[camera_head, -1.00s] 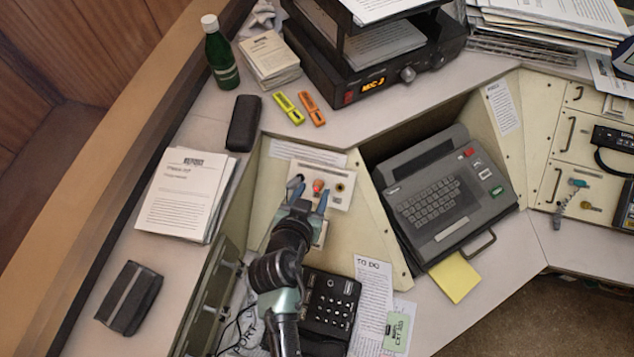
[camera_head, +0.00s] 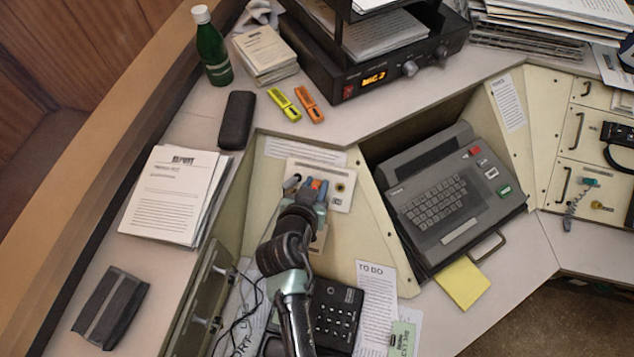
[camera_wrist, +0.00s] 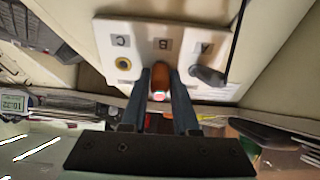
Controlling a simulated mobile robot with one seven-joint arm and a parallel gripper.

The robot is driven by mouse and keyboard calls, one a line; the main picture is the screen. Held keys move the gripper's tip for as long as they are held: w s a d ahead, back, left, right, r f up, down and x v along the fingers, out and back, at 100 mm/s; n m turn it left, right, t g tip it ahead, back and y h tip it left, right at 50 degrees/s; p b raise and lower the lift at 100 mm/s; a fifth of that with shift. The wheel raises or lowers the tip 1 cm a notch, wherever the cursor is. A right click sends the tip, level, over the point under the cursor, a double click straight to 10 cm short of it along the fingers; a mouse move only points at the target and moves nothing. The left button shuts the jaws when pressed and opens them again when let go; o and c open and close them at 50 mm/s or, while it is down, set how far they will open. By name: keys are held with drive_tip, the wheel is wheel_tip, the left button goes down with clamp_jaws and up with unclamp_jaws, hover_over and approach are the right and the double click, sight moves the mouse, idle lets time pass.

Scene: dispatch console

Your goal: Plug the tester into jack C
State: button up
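A white jack panel (camera_wrist: 108,35) carries the labels C, B and A in the wrist view; it also shows in the head view (camera_head: 345,203). Jack C (camera_wrist: 123,63) is an empty brass-ringed hole. An orange piece with a pale red end (camera_wrist: 160,80), apparently the tester, stands at position B; its base is hidden, so I cannot tell how deep it sits. My gripper (camera_wrist: 161,78) has a finger on each side of it, close against it, and appears shut on it. In the head view my gripper (camera_head: 315,186) is at the panel.
A keyboard terminal (camera_head: 437,195) is to the right. Markers (camera_head: 285,104) and a dark case (camera_head: 237,120) lie above the panel.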

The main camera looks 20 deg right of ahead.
sight(315, 184)
clamp_jaws()
drive_tip(key=shift+s+a+r, duration=0.1)
drive_tip(key=shift+r, duration=0.05)
drive_tip(key=shift+s+a+r+p, duration=0.15)
drive_tip(key=shift+s+r+p, duration=0.1)
drive_tip(key=shift+p, duration=0.15)
drive_tip(key=shift+s+a+r+p, duration=0.3)
drive_tip(key=shift+s+r+p, duration=0.1)
drive_tip(key=shift+r+p, duration=0.2)
idle(0.4)
drive_tip(key=p+v, duration=0.1)
drive_tip(key=v, duration=0.1)
drive_tip(key=p+v, duration=0.1)
drive_tip(key=v, duration=0.1)
drive_tip(key=shift+w+d+r, duration=0.15)
drive_tip(key=shift+w+r, duration=0.05)
drive_tip(key=shift+r, duration=0.1)
drive_tip(key=shift+f, duration=0.1)
